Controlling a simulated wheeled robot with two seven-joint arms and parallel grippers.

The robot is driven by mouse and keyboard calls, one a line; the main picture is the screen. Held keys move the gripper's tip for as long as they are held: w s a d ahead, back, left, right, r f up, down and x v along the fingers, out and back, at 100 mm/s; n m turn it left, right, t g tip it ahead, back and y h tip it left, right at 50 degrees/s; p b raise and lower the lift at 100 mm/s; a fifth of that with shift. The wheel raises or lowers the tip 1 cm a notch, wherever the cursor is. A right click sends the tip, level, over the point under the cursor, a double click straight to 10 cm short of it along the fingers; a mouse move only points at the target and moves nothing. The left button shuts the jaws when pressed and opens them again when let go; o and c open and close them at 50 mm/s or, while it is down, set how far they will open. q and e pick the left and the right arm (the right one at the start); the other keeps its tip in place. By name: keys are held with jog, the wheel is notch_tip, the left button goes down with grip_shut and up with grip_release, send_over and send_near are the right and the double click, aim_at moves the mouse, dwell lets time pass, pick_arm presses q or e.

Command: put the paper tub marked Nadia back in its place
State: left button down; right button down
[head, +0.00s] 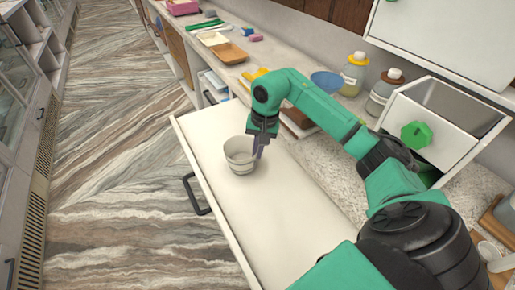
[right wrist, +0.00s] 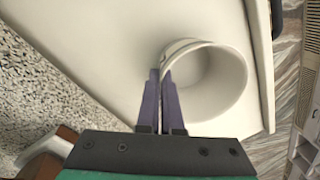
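A white paper tub (head: 238,158) stands upright in the open, pulled-out drawer. No name on it can be read. My right gripper (head: 259,150) reaches down at the tub's right side. In the right wrist view the tub (right wrist: 215,85) is seen from above and looks empty. There the two purple fingers (right wrist: 162,78) are close together, one on each side of the tub's near wall, pinching its rim. My left gripper is not in view.
The drawer (head: 278,240) is otherwise bare, with a dark handle (head: 196,196) on its front. A small white open bin (head: 430,140) with a green knob stands at right. Bottles (head: 354,74), a blue bowl (head: 326,82) and trays (head: 230,54) are on the counter.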

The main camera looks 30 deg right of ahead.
jog(key=shift+d+f, duration=0.1)
jog(key=shift+f, duration=0.05)
jog(key=shift+f+b, duration=0.55)
jog(key=shift+f, duration=0.1)
jog(key=c, duration=1)
grip_release()
jog(key=shift+r, duration=0.1)
notch_tip(320, 180, up, 14)
jog(key=s+d, duration=0.1)
jog(key=shift+s+d+r, duration=0.15)
jog(key=shift+s+r, duration=0.05)
